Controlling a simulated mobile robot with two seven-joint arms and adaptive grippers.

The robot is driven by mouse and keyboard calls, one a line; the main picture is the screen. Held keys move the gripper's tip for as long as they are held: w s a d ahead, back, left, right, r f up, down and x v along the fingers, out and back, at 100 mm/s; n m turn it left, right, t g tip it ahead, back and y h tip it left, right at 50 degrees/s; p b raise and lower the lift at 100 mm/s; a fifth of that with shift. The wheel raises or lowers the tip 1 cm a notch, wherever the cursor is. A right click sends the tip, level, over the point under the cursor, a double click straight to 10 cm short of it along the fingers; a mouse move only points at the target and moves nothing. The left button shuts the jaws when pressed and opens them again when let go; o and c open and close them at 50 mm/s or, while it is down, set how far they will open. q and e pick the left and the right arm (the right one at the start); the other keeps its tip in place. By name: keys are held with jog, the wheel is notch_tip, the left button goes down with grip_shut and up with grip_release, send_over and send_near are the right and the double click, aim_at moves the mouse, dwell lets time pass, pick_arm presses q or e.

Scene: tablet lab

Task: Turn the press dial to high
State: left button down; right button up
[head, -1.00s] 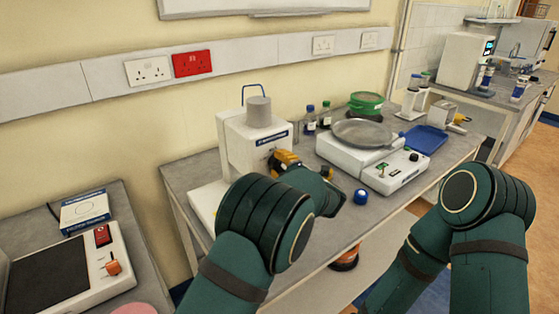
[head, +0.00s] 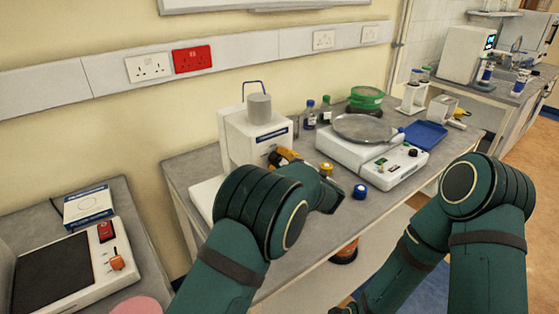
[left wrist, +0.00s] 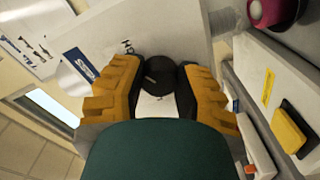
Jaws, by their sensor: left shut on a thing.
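The press (head: 240,143) is the white machine with a grey cylinder on top, on the middle bench in the head view. Its dial (left wrist: 158,76) is black and round and sits on the white front face in the left wrist view. My left gripper (left wrist: 160,84) has its yellow-and-black fingers on both sides of the dial, shut on it. In the head view its yellow fingers (head: 283,156) are at the press front, and my arm and the gripper hide the dial.
A white balance-like device (head: 365,152) with a round pan stands right of the press. A blue-capped jar (head: 360,191) and a small yellow-topped item (head: 326,169) are near my left wrist. A hotplate-like device (head: 75,265) with an orange knob is on the left bench.

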pick_arm(q)
jog(key=shift+a+r, duration=0.1)
jog(key=shift+r, duration=0.05)
jog(key=c, duration=0.6)
grip_release()
jog(key=shift+w, duration=0.1)
jog(key=v, duration=1.2)
